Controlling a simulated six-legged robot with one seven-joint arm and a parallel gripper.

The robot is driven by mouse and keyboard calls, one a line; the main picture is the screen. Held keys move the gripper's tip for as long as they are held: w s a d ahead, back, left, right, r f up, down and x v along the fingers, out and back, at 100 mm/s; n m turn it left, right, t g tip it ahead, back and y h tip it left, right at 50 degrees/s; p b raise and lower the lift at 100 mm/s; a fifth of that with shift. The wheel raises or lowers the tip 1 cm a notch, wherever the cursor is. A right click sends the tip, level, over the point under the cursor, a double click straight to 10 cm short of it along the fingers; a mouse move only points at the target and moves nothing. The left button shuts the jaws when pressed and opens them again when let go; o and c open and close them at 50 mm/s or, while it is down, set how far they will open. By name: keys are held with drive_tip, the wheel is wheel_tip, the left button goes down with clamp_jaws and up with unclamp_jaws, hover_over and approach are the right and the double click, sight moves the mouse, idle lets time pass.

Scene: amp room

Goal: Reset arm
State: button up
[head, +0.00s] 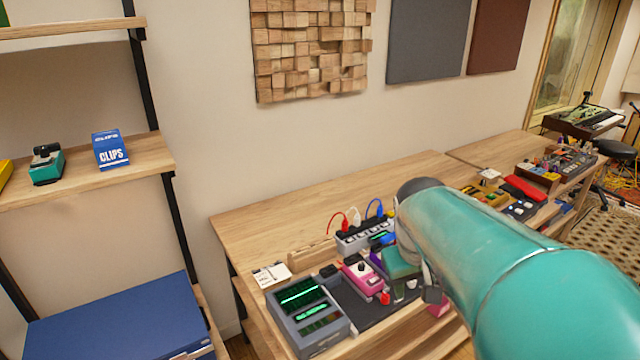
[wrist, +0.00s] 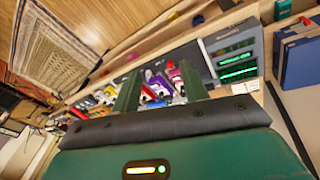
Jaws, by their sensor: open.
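My teal arm reaches in from the lower right of the head view and ends over the bench. My gripper (head: 412,286) hangs above the pedals near the front of the bench. In the wrist view my gripper (wrist: 157,84) shows two green fingers spread apart with nothing held between them. Beyond the fingers lie a purple pedal (wrist: 176,75) and other small coloured pedals. In the head view a pink pedal (head: 362,277) lies just left of the gripper. Part of the bench behind my arm is hidden.
A grey device with green displays (head: 308,315) sits at the wooden bench's (head: 300,210) near left corner. A power strip (head: 366,235) with coloured plugs stands behind the pedals. At left, shelves hold a blue CLIPS box (head: 110,150), a teal pedal (head: 46,166) and a blue case (head: 120,320).

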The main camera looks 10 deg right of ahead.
drive_tip(key=s+a+t+y, duration=0.2)
drive_tip(key=s+a+t, duration=0.1)
drive_tip(key=s+a, duration=0.7)
drive_tip(key=shift+s+r, duration=0.3)
drive_tip(key=shift+s, duration=0.1)
